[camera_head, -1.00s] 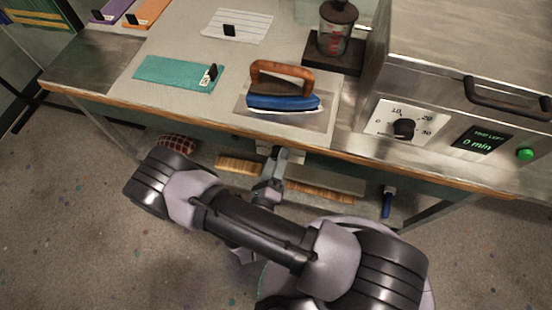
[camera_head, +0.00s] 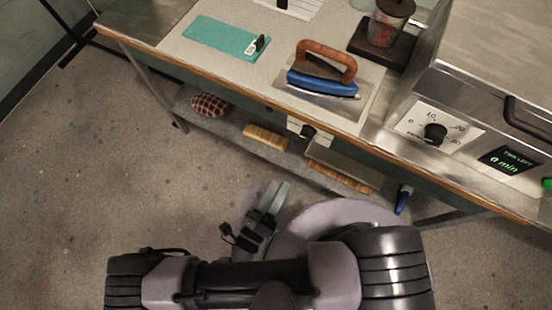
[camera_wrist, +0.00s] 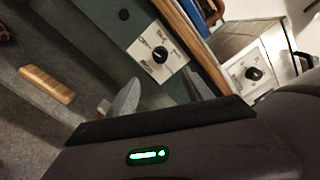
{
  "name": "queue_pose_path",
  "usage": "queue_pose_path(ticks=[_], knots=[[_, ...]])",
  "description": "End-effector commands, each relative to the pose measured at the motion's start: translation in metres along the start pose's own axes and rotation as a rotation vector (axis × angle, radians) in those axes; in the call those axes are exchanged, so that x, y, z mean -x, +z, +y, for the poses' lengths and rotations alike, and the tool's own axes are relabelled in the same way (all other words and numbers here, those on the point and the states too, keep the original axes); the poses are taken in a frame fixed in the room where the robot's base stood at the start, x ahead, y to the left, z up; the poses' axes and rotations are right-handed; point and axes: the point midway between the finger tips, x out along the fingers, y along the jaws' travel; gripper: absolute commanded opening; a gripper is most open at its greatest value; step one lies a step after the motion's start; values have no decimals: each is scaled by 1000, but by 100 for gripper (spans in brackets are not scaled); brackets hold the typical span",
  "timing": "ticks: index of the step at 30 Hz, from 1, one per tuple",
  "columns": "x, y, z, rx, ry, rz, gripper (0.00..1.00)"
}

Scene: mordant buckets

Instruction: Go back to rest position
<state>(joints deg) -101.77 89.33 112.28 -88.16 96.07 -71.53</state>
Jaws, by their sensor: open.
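My gripper (camera_head: 272,197) is low in front of the workbench in the head view, over the floor, with its two pale fingers a little apart and nothing between them. It is clear of the bench and its lower shelf. In the wrist view, a pale grey finger (camera_wrist: 124,100) shows past my dark wrist housing. My arm is folded across the bottom of the head view.
The bench (camera_head: 232,85) holds a blue iron (camera_head: 322,84), a teal cloth (camera_head: 218,38) and a glass jar (camera_head: 384,28). A steel machine with a dial (camera_head: 436,133) stands right. A patterned cushion (camera_head: 211,105) and wooden brushes (camera_head: 265,138) lie below. Floor at left is clear.

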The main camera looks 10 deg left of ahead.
Motion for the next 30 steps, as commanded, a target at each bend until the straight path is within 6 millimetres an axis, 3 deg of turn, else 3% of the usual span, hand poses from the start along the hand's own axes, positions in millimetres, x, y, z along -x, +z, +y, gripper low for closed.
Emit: queue_pose_path(ticks=[10,13,17,20,24,29,30], knots=[[-1,1,-1,-5,-2,7,59],[-5,10,-15,-112,-29,143,59],[-26,32,-71,-514,-186,599,59],[-42,42,-122,-904,-399,976,59],[-59,52,-190,-1474,-793,1423,59],[-78,66,-262,-2175,-1344,1775,59],[-83,70,-280,2089,1321,-1625,59]])
